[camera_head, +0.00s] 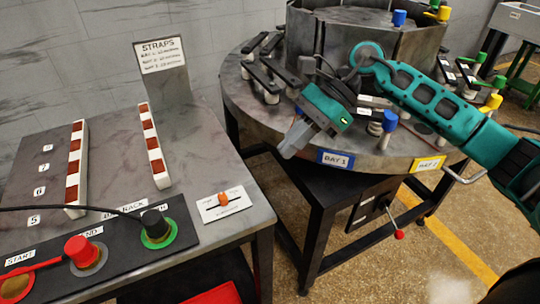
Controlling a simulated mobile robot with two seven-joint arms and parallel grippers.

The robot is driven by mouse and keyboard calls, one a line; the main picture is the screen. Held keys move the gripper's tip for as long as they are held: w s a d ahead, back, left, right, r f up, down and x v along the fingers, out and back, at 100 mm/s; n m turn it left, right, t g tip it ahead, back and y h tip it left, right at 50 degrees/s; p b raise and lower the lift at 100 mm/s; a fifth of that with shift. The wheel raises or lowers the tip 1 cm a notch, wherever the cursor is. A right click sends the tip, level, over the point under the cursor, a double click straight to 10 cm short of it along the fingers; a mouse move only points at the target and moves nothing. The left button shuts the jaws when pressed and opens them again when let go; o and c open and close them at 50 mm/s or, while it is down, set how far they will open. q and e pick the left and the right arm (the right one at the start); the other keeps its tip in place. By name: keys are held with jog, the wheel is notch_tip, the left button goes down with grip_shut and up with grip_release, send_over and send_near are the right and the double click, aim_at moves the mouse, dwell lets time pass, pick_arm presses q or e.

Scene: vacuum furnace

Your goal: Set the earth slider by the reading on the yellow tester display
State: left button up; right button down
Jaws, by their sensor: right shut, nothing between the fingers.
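A white plate (238,208) with a small orange slider knob (222,199) lies at the right front of the grey bench. Its printed marks are too small to read, and I cannot tell that it is the earth slider. I see no yellow tester display in this view. My right gripper (293,148) is shut and empty. It appears over the front left rim of the round table, to the upper right of the slider plate and apart from it. My left gripper is not in view.
The grey bench (110,145) holds two red-and-white striped bars, a red plug (82,251), a black plug (155,224) and a STRAPS sign (161,55). The round metal table (240,90) carries black straps, blue-topped posts and BAY labels. The bench beside the slider looks clear.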

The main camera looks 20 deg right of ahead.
send_near(241, 196)
jog(key=x, duration=0.4)
jog(key=shift+s+a+f, duration=0.1)
jog(key=shift+a+f, duration=0.2)
jog(key=shift+a+r, duration=0.2)
jog(key=shift+a, duration=1.6)
jog(key=shift+a, duration=0.15)
jog(key=a, duration=0.3)
jog(key=shift+s+a+f+b, duration=0.1)
jog(key=shift+b, duration=0.2)
jog(key=shift+s, duration=0.1)
jog(key=shift+a, duration=0.1)
